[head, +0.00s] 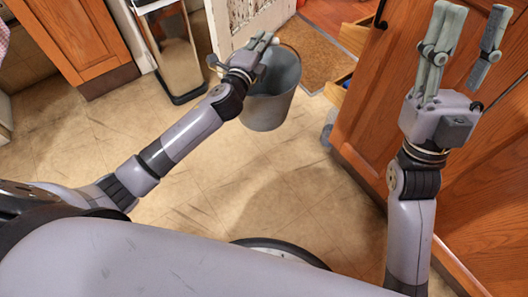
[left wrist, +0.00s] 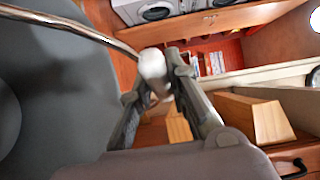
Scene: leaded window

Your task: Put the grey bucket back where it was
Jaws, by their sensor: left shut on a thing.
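The grey bucket (head: 268,104) is upright, or nearly so, above or on the tiled floor near the middle of the head view; I cannot tell if its base touches the floor. My left gripper (head: 264,46) is at its rim, on the left side. In the left wrist view the bucket's grey side (left wrist: 60,90) fills the left, and its wire handle (left wrist: 75,27) ends in a pale grip (left wrist: 153,68). That grip sits between the fingers of my left gripper, which is shut on it. My right gripper (head: 472,22) is open and empty in front of the wooden cupboards.
A tall metal bin (head: 172,50) stands at the upper left beside a wooden cabinet (head: 75,40). A pale door (head: 240,18) and a brown doormat (head: 308,52) are behind the bucket. Open drawers (head: 352,38) jut out at the right. The floor (head: 255,190) nearer me is clear.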

